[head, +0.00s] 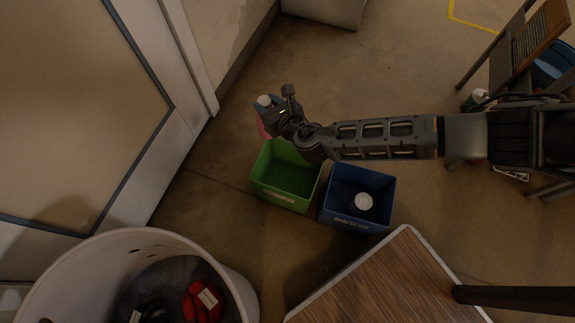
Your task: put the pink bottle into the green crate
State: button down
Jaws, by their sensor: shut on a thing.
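My gripper (279,112) is shut on the pink bottle (262,130), whose white cap (263,100) shows at the top. Much of the bottle is hidden behind the gripper. In the head view they are just above the far left edge of the green crate (268,187). The green crate stands on the floor, open at the top, and the part of its inside that shows looks empty. My arm covers its upper right corner. I cannot tell how high the bottle is above the floor.
A blue crate (340,216) with a white-topped item (363,202) stands just right of the green crate. A large white bin (235,285) is at the lower left, a wooden table (390,285) at the lower right. A chair (540,40) is at the upper right.

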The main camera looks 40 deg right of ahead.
notch_tip(320, 180, down, 30)
jog(key=s+b, duration=0.2)
jog(key=b, duration=1.6)
jog(key=shift+s+d, duration=0.2)
jog(key=shift+d, duration=0.05)
jog(key=shift+f, duration=0.15)
jog(key=shift+f+b, duration=0.1)
jog(key=shift+b, duration=0.2)
jog(key=c, duration=0.7)
grip_release()
jog(key=shift+o, duration=0.2)
